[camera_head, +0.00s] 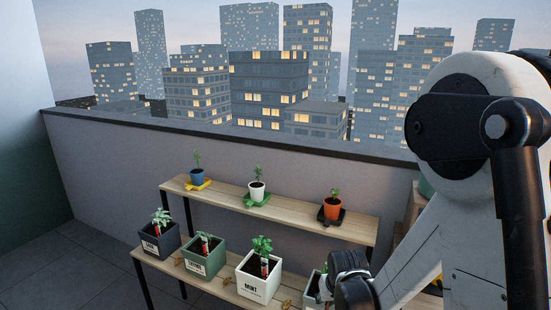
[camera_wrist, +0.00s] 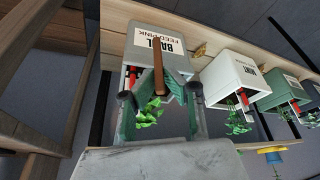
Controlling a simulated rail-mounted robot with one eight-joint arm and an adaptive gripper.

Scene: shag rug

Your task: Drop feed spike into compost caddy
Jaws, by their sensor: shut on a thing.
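In the wrist view my gripper (camera_wrist: 160,85) has its two green-padded fingers closed in on a slim brown stick, which looks like the feed spike (camera_wrist: 157,55). The spike shows in front of the grey planter labelled "BASIL FEED PINK" (camera_wrist: 140,57); I cannot tell whether its far end touches the planter. In the head view my gripper (camera_head: 348,268) is at the right end of the lower shelf, over the partly hidden fourth planter (camera_head: 312,290). The spike is not discernible there. I cannot make out a compost caddy in either view.
Planters stand along the lower shelf: a dark one (camera_head: 158,243), a green one (camera_head: 203,262) and a white "MINT" one (camera_head: 256,284). Small pots, blue (camera_head: 197,177), white (camera_head: 257,193) and orange (camera_head: 331,208), stand on the upper shelf (camera_head: 290,212). Floor at left (camera_head: 75,265) is clear.

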